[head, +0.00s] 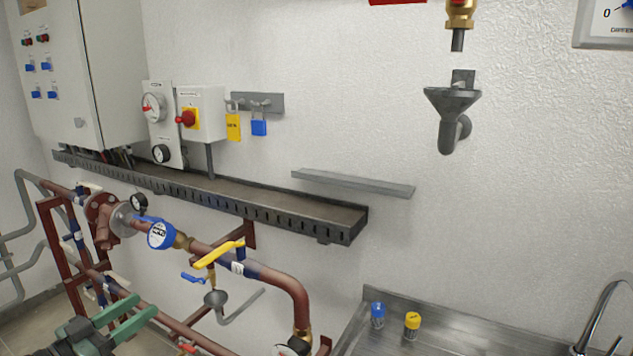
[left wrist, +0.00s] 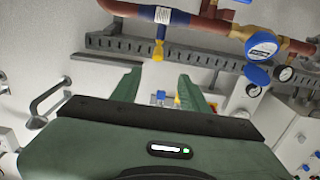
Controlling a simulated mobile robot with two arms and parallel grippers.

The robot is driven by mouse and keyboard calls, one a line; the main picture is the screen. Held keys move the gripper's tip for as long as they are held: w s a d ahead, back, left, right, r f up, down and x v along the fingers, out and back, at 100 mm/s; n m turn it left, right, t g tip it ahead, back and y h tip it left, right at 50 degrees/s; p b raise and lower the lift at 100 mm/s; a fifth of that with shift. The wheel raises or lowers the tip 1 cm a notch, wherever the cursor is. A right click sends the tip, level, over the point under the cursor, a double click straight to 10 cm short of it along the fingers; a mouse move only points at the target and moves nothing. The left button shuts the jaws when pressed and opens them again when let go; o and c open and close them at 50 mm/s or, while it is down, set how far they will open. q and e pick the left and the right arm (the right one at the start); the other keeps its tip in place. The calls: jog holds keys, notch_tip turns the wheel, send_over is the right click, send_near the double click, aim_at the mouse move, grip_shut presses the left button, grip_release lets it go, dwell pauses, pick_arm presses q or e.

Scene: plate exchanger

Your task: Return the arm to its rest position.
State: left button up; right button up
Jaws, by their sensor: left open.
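My left gripper (head: 143,308) is at the lower left of the head view, with its two green fingers apart and nothing seen between them. The fingers show in the left wrist view too (left wrist: 160,82). In the head view it appears in front of the red-brown pipework (head: 215,258); I cannot tell the gap to the pipes. The rest of my left arm is mostly out of the picture. My right gripper does not show.
A yellow valve handle (head: 220,253) and a round blue gauge (head: 160,235) sit on the pipes. A slotted cable tray (head: 290,213) runs along the wall. A steel sink top (head: 455,335) at lower right holds a blue-capped (head: 377,314) and a yellow-capped container (head: 412,324).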

pick_arm(q)
jog(key=s+a+f+n+g+y, duration=0.15)
jog(key=a+f+y, duration=0.25)
jog(key=f, duration=1.1)
jog(key=s+a+f+n+g+y, duration=0.1)
jog(key=s+a+f+n+y, duration=0.2)
jog(key=f, duration=1.1)
jog(key=s+f+g+y, duration=0.2)
jog(key=s+f, duration=0.3)
jog(key=f, duration=0.7)
jog(key=s+d+f+g+b, duration=0.1)
jog(key=s+d+f+g, duration=0.4)
jog(key=s+f, duration=0.75)
jog(key=s+d+f+g, duration=0.2)
jog(key=s+d+f, duration=0.65)
jog(key=s, duration=0.75)
jog(key=s+d+f+g, duration=0.1)
jog(key=s+d+f, duration=0.1)
jog(key=s, duration=0.4)
jog(key=s+d+f+m+g, duration=0.1)
jog(key=s+d+f+g, duration=0.1)
jog(key=s, duration=0.4)
jog(key=shift+s+d+f, duration=0.4)
jog(key=shift+d+f, duration=0.15)
jog(key=shift+d, duration=0.5)
jog(key=shift+w, duration=0.1)
